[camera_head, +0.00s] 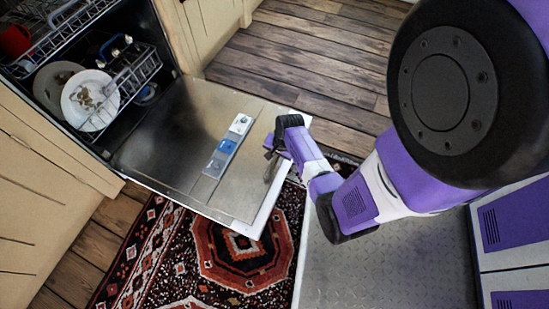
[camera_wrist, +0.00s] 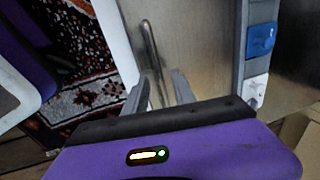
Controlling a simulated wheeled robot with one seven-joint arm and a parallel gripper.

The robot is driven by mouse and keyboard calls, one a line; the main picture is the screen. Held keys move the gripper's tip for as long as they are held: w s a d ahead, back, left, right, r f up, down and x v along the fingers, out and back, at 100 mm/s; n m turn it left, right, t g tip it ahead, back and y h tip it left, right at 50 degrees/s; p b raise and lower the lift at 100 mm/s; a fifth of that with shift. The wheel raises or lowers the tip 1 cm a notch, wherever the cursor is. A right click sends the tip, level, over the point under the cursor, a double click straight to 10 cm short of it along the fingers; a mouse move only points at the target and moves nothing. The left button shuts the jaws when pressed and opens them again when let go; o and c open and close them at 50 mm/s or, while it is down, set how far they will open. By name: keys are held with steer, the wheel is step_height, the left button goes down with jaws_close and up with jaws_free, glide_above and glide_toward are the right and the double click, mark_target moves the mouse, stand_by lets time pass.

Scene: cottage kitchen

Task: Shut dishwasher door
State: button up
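The dishwasher door (camera_head: 165,130) is folded down, its inner metal face up, reaching out over the rug from the open dishwasher (camera_head: 150,60). The door also fills much of the wrist view (camera_wrist: 205,40). My gripper (camera_head: 272,152) is at the door's outer edge, just above its inner face. In the wrist view its two fingers (camera_wrist: 158,92) are apart. A thin metal bar (camera_wrist: 149,45) on the door runs down toward the gap between them. I cannot tell if the fingers touch it. The fingertips are small and partly dark in the head view.
The dishwasher's racks hold plates (camera_head: 90,98) and a red cup (camera_head: 14,40). A blue and white dispenser strip (camera_head: 228,147) is on the door. A patterned rug (camera_head: 240,262) lies below. Wooden cabinets (camera_head: 40,190) flank the dishwasher. Wooden floor (camera_head: 310,60) is clear at the back.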

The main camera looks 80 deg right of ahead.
jaws_close()
stand_by(1.3)
